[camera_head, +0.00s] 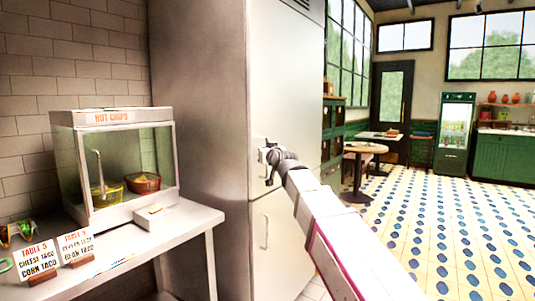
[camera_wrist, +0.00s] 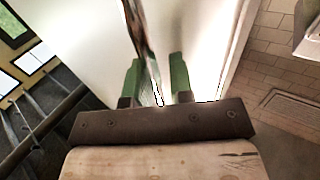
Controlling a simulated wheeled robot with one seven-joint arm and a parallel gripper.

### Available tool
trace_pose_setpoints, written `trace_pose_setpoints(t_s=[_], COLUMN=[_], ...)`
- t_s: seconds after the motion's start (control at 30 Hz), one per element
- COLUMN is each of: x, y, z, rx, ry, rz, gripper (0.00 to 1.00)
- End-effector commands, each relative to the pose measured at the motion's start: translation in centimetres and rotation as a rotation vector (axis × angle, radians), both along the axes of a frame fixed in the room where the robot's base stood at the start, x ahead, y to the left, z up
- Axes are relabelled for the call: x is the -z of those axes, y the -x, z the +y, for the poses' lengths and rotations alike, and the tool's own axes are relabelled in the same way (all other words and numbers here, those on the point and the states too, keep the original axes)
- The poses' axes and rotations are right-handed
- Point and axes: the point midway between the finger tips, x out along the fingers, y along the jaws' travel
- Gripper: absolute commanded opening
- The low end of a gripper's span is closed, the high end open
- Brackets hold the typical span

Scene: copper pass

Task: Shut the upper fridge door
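The fridge is a tall steel cabinet, its side (camera_head: 195,120) toward me. Its pale upper door (camera_head: 285,70) stands above a lower door (camera_head: 265,260) with a slim handle (camera_head: 265,232). I cannot tell whether the upper door is ajar or flush. My gripper (camera_head: 268,160) is at the upper door's handle side, low on the door. In the wrist view the green fingers of my gripper (camera_wrist: 156,85) stand apart, with the metallic handle (camera_wrist: 143,40) running between them. A gap shows by the right finger. Contact is unclear. The upper door fills the middle behind them (camera_wrist: 90,45).
A steel counter (camera_head: 190,222) with a hot chips warmer (camera_head: 110,115) and table signs (camera_head: 75,245) stands left of the fridge. Tiled floor (camera_head: 440,230) lies open to the right.

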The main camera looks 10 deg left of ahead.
Motion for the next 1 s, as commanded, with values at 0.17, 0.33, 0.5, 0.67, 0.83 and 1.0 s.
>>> trace_pose_setpoints(t_s=[0.17, 0.33, 0.5, 0.67, 0.83, 1.0], x=[0.0, 0.0, 0.0, 0.0, 0.1, 0.2], y=[0.1, 0.1, 0.2, 1.3, 3.6, 6.2], z=[1.0, 1.0, 0.9, 0.1, -1.7, -3.9], rx=[-0.015, -0.015, -0.015, -0.014, -0.011, -0.007], ry=[0.002, 0.001, 0.001, -0.001, -0.002, -0.001], rz=[0.008, 0.008, 0.008, 0.008, 0.005, 0.004], gripper=[0.0, 0.39, 0.39, 0.39, 0.39, 0.39])
